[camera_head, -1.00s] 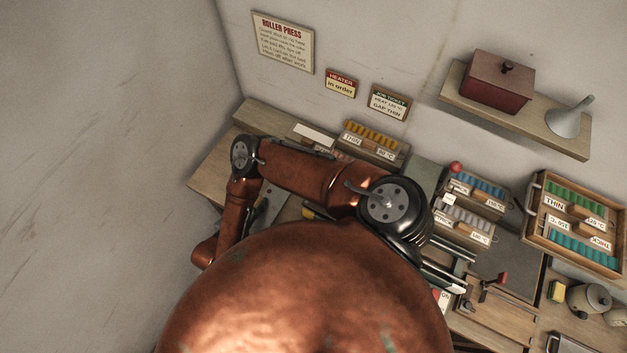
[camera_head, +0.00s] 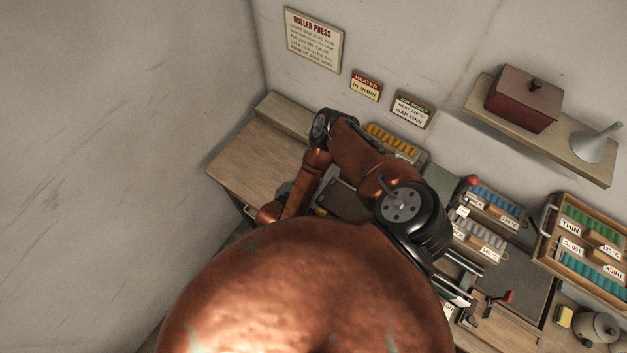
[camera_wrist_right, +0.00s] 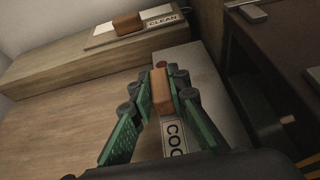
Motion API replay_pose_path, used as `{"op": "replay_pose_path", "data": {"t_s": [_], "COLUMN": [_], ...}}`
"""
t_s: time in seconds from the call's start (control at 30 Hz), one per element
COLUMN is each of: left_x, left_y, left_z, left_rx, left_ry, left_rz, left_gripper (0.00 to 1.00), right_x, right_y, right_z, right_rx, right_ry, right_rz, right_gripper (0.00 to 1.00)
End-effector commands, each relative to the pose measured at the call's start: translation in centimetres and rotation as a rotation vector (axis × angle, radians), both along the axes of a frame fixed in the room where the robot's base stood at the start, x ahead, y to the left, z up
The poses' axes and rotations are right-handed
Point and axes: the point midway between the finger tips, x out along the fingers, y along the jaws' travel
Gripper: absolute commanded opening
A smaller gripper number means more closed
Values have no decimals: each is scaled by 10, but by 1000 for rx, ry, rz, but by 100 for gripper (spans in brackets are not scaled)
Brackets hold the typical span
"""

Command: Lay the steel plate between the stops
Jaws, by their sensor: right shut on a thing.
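In the right wrist view, my right gripper (camera_wrist_right: 160,97) has its green fingers shut on a small brown block (camera_wrist_right: 161,88). A pale grey flat slab (camera_wrist_right: 194,66) with a label reading "COO" lies below and beyond the block. I cannot tell whether the slab is the steel plate, or whether the block is joined to it. In the head view my right arm bends over the left part of the bench, and its gripper is not clearly visible there. My left gripper is not in view. I cannot pick out the stops.
A board marked CLEAN (camera_wrist_right: 134,29) carries another brown block (camera_wrist_right: 127,23) on a raised ledge. The bench's left end (camera_head: 255,160) is bare wood. Boxes of colored strips (camera_head: 484,207), a red knob (camera_head: 473,181) and a wooden tray (camera_head: 547,252) stand right of my arm.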

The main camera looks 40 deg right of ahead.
Motion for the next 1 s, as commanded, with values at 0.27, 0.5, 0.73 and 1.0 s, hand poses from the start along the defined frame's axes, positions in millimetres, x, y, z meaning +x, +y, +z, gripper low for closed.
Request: {"op": "replay_pose_path", "data": {"t_s": [0.27, 0.5, 0.73, 1.0], "left_x": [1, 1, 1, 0], "left_y": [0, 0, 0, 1], "left_z": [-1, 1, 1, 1], "left_rx": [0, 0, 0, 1], "left_ry": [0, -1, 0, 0], "left_rz": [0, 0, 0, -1], "left_gripper": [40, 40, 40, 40], "right_x": [1, 0, 0, 0], "right_y": [0, -4, -4, -4], "right_z": [-33, -38, -39, -39], "right_rx": [-3, -2, 0, -1], "right_ry": [-2, -1, 0, 0], "right_rz": [2, 1, 0, 0], "right_gripper": [0, 0, 22, 33]}}
